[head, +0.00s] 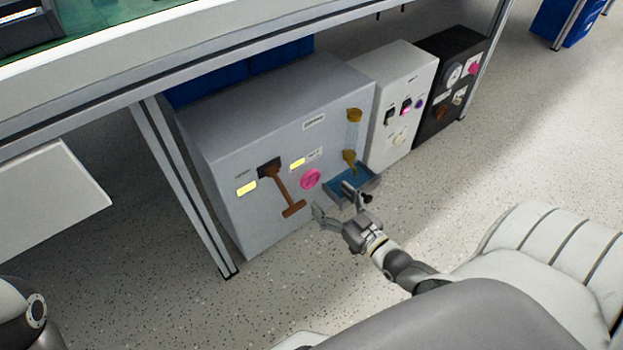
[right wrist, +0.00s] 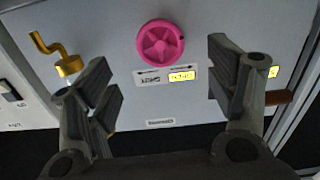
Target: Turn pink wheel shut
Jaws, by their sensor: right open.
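The pink wheel (head: 310,179) is on the front of a large grey box (head: 230,203), right of a brown T-shaped lever (head: 282,188). It also shows in the right wrist view (right wrist: 160,43), round and spoked, near the top middle. My right gripper (head: 332,202) is open and empty, in front of the box, just below and right of the wheel in the head view. In the right wrist view its spread fingers (right wrist: 160,78) are on either side of the wheel's picture, and a gap shows between them and the wheel. My left gripper is out of view.
A brass spout (head: 350,158) hangs over a blue tray (head: 365,180) right of the wheel. Yellow displays (head: 247,188) are on the panel. A white box (head: 395,125) and black box (head: 450,85) stand further right. A table edge and leg (head: 190,185) frame the left. Open floor lies in front.

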